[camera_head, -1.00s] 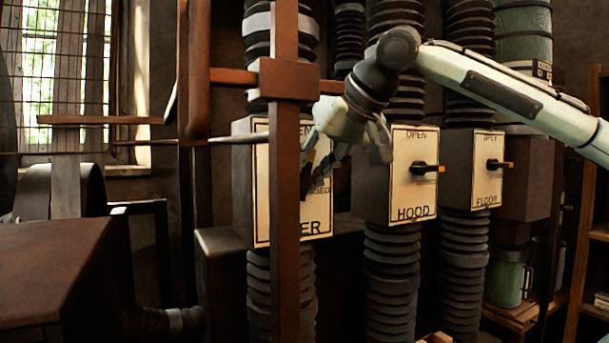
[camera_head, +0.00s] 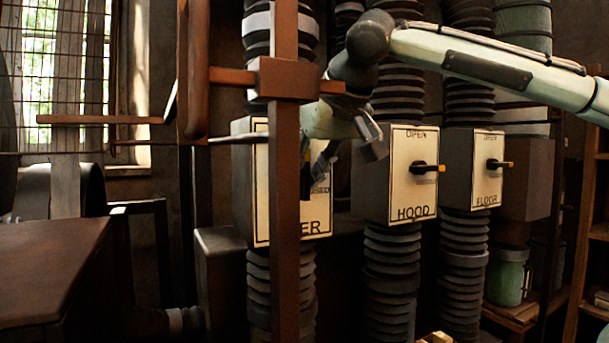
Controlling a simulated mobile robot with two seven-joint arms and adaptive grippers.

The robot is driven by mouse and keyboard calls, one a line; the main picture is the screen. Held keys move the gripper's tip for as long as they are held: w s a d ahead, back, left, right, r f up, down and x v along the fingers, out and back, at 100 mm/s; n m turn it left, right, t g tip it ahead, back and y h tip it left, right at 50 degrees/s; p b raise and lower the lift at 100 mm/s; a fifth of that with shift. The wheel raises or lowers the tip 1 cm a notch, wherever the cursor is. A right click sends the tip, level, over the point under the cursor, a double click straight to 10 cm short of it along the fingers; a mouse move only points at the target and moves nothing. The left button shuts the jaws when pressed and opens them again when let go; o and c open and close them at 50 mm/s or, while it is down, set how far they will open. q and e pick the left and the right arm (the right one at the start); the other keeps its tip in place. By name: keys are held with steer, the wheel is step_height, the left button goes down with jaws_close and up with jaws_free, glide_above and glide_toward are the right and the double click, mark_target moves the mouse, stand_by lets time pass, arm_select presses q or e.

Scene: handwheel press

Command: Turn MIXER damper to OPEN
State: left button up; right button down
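The MIXER damper box (camera_head: 262,215) is the leftmost of three boxes on ribbed ducts. Its white label plate is partly hidden by a brown upright post, so only "ER" shows at the bottom. My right gripper (camera_head: 318,180) is in front of the right part of this plate, its fingers pointing down and left, partly behind the post. The MIXER handle is hidden by the post and gripper, and I cannot tell whether the fingers touch it. The gripper's opening is not clear. My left gripper is not in view.
The HOOD box (camera_head: 412,185) and FLOOR box (camera_head: 487,175) stand to the right, each with a black handle pointing right. The brown post (camera_head: 286,200) and its crossbar (camera_head: 235,77) stand in front of the MIXER box. A brown block (camera_head: 50,270) fills the lower left.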

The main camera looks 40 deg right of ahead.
steer(key=c, duration=1.6)
jaws_free()
steer(key=v, duration=1.2)
